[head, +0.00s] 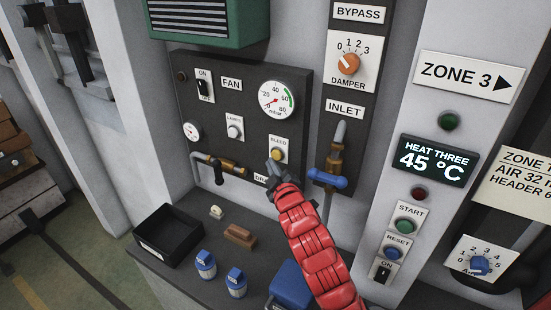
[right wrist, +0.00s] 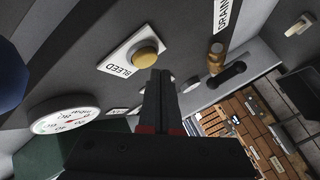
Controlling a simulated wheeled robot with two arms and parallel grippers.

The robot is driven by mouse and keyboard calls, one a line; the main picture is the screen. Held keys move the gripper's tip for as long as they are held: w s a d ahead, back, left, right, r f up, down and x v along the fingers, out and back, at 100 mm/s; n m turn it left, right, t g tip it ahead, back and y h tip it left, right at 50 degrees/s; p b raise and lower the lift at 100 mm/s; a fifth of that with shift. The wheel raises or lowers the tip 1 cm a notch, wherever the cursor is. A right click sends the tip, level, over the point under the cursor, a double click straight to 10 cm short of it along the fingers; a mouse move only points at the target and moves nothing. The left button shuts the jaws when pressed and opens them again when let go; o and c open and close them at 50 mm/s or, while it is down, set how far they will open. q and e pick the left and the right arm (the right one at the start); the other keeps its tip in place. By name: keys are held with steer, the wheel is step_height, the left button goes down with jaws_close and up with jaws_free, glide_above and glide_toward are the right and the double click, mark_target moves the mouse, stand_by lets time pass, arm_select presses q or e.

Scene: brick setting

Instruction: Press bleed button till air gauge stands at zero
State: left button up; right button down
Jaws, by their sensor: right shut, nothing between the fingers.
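The yellow bleed button (head: 278,155) sits on a white plate marked BLEED on the dark fan panel. It also shows in the right wrist view (right wrist: 146,54), standing out from its plate. The round air gauge (head: 277,100), marked in mbar with a green arc, is above it. The gauge also shows at the left of the right wrist view (right wrist: 66,115); its needle is too small to read surely. My right gripper (head: 275,169) is shut and empty, its tips just below the button. In the right wrist view the fingertips (right wrist: 158,76) appear close beside the button; contact cannot be told. My left gripper is not in view.
A brass drain pipe with a black handle (head: 218,168) is left of my gripper. The blue-handled inlet valve (head: 328,179) is close on the right. A smaller gauge (head: 192,131) sits at the panel's left. A shelf below holds a black tray (head: 165,235) and blue jars (head: 205,264).

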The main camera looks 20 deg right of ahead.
steer(key=s+a+b, duration=0.3)
steer(key=shift+s+a, duration=0.25)
steer(key=shift+a, duration=0.05)
stand_by(0.4)
stand_by(0.5)
